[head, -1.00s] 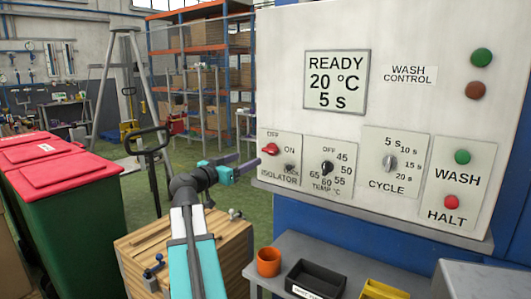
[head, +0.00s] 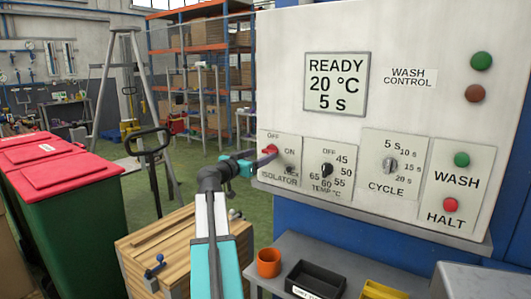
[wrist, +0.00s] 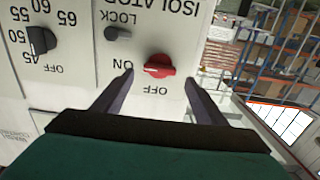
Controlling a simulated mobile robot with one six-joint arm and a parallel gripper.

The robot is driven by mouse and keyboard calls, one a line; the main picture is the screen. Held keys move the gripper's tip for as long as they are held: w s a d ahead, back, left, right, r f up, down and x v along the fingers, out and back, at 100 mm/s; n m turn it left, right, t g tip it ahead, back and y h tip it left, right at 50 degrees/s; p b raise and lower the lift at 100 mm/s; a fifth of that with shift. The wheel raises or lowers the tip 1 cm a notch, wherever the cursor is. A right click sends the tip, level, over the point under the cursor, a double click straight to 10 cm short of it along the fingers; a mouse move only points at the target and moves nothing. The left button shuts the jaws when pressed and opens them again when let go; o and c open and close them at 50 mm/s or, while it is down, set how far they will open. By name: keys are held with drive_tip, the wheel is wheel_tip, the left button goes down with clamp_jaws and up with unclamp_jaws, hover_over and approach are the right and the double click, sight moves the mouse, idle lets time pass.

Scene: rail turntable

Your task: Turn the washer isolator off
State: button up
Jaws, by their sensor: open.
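The washer isolator is a red rotary knob (head: 269,149) on the left plate of the wash control panel, labelled OFF, ON and LOCK. In the wrist view, which is upside down, the red knob (wrist: 160,66) lies crosswise, in line with the ON label; OFF is printed to one side. My gripper (wrist: 160,78) is open, with one dark finger on each side of the knob and visible gaps to both. In the head view my gripper (head: 268,157) is at the isolator plate and partly covers the knob. Whether the fingertips reach knob depth is unclear.
The small dark lock piece (wrist: 117,33) sits beside the knob. The temperature dial (head: 326,169) and cycle dial (head: 389,165) are to the right. A shelf below holds an orange cup (head: 268,263) and a black bin (head: 316,280). A wooden crate (head: 180,245) stands below my arm.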

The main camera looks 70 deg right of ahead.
sight(267, 151)
drive_tip(key=shift+p+x, duration=0.3)
drive_tip(key=shift+x, duration=2)
